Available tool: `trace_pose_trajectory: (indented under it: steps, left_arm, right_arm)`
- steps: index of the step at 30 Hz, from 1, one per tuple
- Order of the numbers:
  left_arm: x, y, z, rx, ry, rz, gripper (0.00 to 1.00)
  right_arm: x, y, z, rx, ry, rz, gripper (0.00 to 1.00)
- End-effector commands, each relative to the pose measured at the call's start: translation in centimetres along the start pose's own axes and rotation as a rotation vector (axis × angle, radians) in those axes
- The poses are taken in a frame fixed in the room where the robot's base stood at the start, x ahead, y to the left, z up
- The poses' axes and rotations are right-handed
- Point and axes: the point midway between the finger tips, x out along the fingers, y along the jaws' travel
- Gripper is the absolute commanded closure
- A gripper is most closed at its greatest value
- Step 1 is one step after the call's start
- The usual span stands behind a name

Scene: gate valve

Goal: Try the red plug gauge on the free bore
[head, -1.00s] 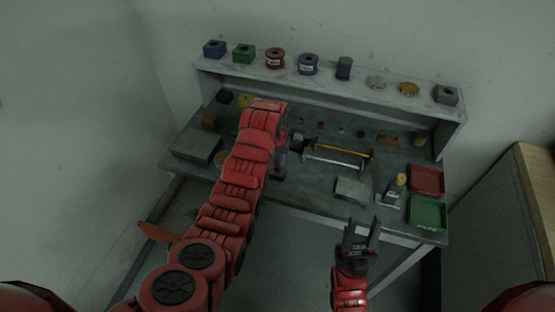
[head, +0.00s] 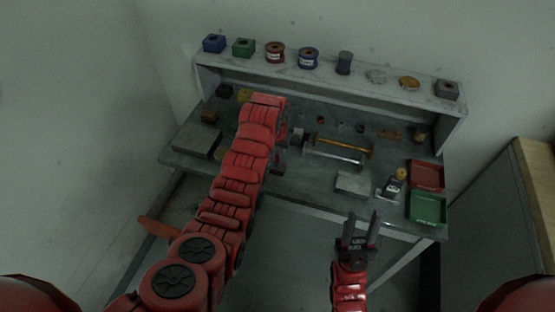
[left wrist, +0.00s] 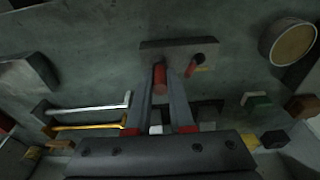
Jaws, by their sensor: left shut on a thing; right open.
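My left gripper (left wrist: 168,82) is shut on the red plug gauge (left wrist: 160,79), a short red cylinder seen between its fingers. The far end of the gauge is close to a grey block (left wrist: 180,49). I cannot tell whether it touches the block or enters a bore. A second, orange-red piece (left wrist: 194,68) is at the block's right-hand bore, to the right of the fingers. In the head view my left arm hides most of the left gripper and the block. My right gripper (head: 360,228) is open and empty in front of the bench edge.
The bench (head: 290,182) carries a silver bar (head: 333,153), a yellow bar (head: 343,144), a grey plate (head: 352,184), a red tray (head: 427,175) and a green tray (head: 427,208). A shelf behind (head: 262,63) holds several small parts.

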Motion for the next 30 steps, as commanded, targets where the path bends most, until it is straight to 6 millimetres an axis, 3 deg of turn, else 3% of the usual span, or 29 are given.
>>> trace_pose_trajectory:
  steps: [8, 30]
  left_arm:
    - [-0.6, 0.0, -0.1, 0.0, 0.0, 0.0, 1.0]
    - [-5.4, -0.1, -0.9, -0.001, 0.003, -0.001, 1.0]
  right_arm:
    - [0.0, 0.0, 0.0, 0.0, 0.0, 0.0, 0.58]
    - [-0.3, 0.0, 0.1, 0.0, 0.0, 0.0, 0.58]
